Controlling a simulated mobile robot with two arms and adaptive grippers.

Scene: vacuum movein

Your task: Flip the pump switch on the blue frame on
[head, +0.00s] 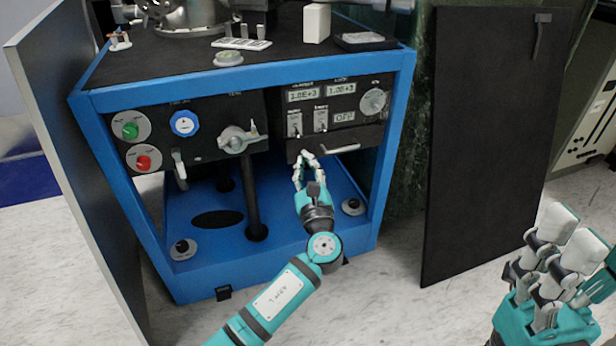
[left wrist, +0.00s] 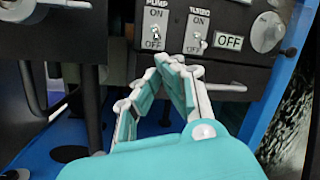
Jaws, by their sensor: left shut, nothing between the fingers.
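The pump switch (head: 295,125) is a small toggle on a white plate on the black panel of the blue frame (head: 240,82). In the left wrist view the pump switch (left wrist: 155,31) sits between ON above and OFF below; its lever seems to tilt down, but it is small. My left gripper (head: 308,158) is shut and empty, just below the switches and apart from the pump switch. In the left wrist view its fingertips (left wrist: 168,62) meet just below the OFF label. My right gripper (head: 562,238) is at the lower right, away from the frame.
The turbo switch (head: 320,121) is close on the right of the pump switch. A drawer-like black front with a handle (head: 343,149) lies below. A grey door (head: 75,160) stands open at left, and a black panel (head: 485,150) stands at right.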

